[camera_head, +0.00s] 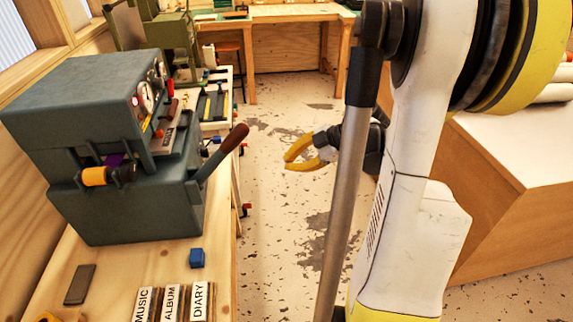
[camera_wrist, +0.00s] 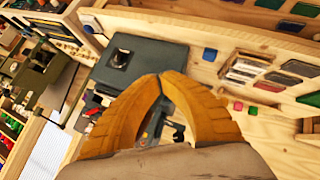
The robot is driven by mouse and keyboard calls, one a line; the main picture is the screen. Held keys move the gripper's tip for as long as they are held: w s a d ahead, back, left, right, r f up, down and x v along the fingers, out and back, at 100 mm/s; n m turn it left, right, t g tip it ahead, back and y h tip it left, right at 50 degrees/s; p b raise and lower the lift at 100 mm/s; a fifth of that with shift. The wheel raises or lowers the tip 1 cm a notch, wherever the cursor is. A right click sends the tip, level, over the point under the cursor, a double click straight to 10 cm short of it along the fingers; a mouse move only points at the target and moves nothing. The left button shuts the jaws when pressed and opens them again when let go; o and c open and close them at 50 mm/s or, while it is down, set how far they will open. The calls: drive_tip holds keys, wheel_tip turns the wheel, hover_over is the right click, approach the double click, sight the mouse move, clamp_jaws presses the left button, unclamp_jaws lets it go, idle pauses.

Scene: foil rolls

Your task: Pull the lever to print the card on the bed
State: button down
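The grey press (camera_head: 75,100) stands on the wooden bench at left. Its lever (camera_head: 237,138), with a red-brown grip, slants up to the right from the press's right side. A yellow-orange roll (camera_head: 94,176) sits at its front, with a bit of purple (camera_head: 113,160) in the opening beside it; I cannot make out a card on the bed. My gripper (camera_head: 287,163) is empty, right of the lever and apart from it. The wrist view shows its yellow fingertips (camera_wrist: 160,76) meeting, with the press top (camera_wrist: 142,60) beyond. I cannot make out the lever in that view.
Labelled slots (camera_head: 171,303) for music, album and diary, a blue block (camera_head: 197,258) and a dark flat piece (camera_head: 80,284) are on the bench in front of the press. A white-topped counter (camera_head: 525,145) stands at right. Speckled floor (camera_head: 285,220) lies clear between.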

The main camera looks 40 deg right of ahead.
drive_tip(key=p+v, duration=0.1)
drive_tip(key=v, duration=0.4)
drive_tip(key=shift+d+r, duration=0.15)
drive_tip(key=shift+d, duration=0.05)
idle(1.1)
drive_tip(key=s+a+m+h+b, duration=0.1)
drive_tip(key=a+m, duration=0.5)
drive_tip(key=a, duration=0.8)
drive_tip(key=s+a+m+g+h+b, duration=0.1)
drive_tip(key=a+m, duration=0.6)
drive_tip(key=a, duration=0.7)
drive_tip(key=shift+s+r+m+h+b, duration=0.35)
drive_tip(key=shift+s+h+b, duration=0.45)
drive_tip(key=shift+s+h, duration=0.65)
